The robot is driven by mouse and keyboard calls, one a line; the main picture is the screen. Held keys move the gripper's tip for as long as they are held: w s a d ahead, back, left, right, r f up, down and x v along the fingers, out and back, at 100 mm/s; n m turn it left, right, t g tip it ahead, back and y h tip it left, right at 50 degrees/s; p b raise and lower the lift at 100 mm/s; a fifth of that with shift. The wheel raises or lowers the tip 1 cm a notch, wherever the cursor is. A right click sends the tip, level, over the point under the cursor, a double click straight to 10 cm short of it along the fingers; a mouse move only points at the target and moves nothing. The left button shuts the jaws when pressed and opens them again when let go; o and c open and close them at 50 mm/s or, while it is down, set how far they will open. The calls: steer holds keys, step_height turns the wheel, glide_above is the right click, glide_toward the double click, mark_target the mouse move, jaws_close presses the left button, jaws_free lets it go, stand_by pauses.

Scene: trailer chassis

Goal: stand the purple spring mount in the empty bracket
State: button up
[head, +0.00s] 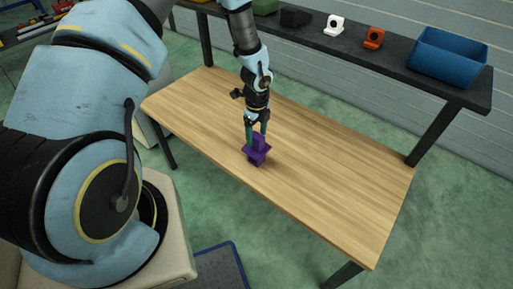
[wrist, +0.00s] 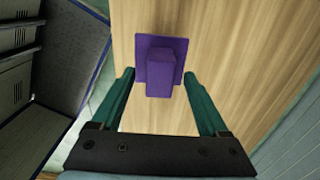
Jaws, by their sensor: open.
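The purple spring mount (head: 258,149) stands on the wooden table near its front edge, a flat plate with a block rising from it. My gripper (head: 257,131) points down over it, with its teal fingers open. In the wrist view the mount (wrist: 161,73) shows between and just beyond the two fingertips (wrist: 160,76), one finger on each side. A gap shows between each finger and the block, and the mount is not gripped. My gripper partly hides the mount in the head view. I cannot make out an empty bracket in either view.
The wooden table (head: 330,165) is otherwise bare. A dark raised shelf (head: 400,66) along its back holds a white block (head: 334,25), an orange block (head: 373,38), a dark block (head: 295,16) and a blue bin (head: 449,56). A blue-edged mat (head: 222,268) lies on the floor in front.

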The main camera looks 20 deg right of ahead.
steer(key=shift+f, duration=1.2)
steer(key=shift+c, duration=0.3)
jaws_close()
